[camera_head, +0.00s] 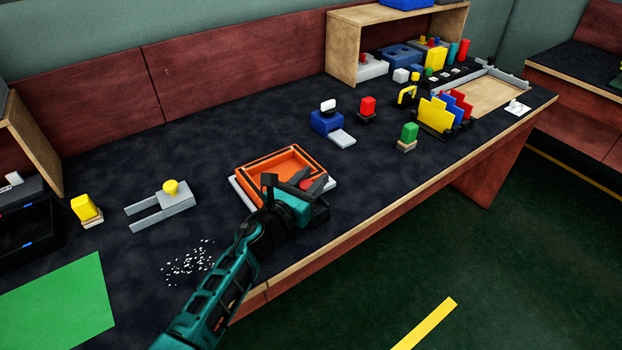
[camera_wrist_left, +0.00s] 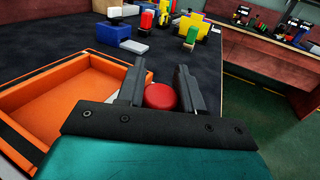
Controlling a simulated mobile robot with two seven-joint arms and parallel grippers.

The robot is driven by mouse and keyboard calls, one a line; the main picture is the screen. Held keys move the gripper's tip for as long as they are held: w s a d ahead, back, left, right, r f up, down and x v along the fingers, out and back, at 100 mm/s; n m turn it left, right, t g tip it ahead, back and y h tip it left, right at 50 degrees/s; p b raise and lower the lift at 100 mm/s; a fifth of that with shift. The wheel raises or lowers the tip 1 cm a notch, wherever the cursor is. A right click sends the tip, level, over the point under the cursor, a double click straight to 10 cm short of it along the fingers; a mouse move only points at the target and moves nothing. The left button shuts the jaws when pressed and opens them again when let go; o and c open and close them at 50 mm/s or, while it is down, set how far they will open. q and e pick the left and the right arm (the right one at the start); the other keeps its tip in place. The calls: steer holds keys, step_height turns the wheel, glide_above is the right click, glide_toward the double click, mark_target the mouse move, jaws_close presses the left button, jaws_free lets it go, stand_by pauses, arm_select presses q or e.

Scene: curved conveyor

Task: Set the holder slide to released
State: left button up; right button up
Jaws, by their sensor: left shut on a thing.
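A red round knob (camera_wrist_left: 160,96) sits between the two dark fingers of my left gripper (camera_wrist_left: 160,76), which is shut on it. In the head view the red knob (camera_head: 306,184) shows partly, at the right front side of an open orange tray (camera_head: 278,168). My left gripper (camera_head: 311,181) reaches over that side from the front. The orange tray (camera_wrist_left: 65,95) fills the left of the wrist view and looks empty. A pale grey plate shows at the tray's edge. The knob's base is hidden by the gripper, so I cannot tell the slide's position. My right gripper is out of view.
A grey forked piece with a yellow knob (camera_head: 171,187) lies to the left. A blue block (camera_head: 326,122) with a white knob stands behind. Red (camera_head: 368,105) and green (camera_head: 409,132) blocks and a coloured rack (camera_head: 437,115) stand right. The front table edge is close.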

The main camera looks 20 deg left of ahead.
mark_target(321, 202)
arm_select(q)
jaws_close()
steer(key=s+d, duration=0.2)
steer(key=shift+d, duration=0.4)
steer(key=o, duration=0.9)
jaws_free()
steer(key=shift+s+r, duration=0.1)
steer(key=shift+o, duration=0.2)
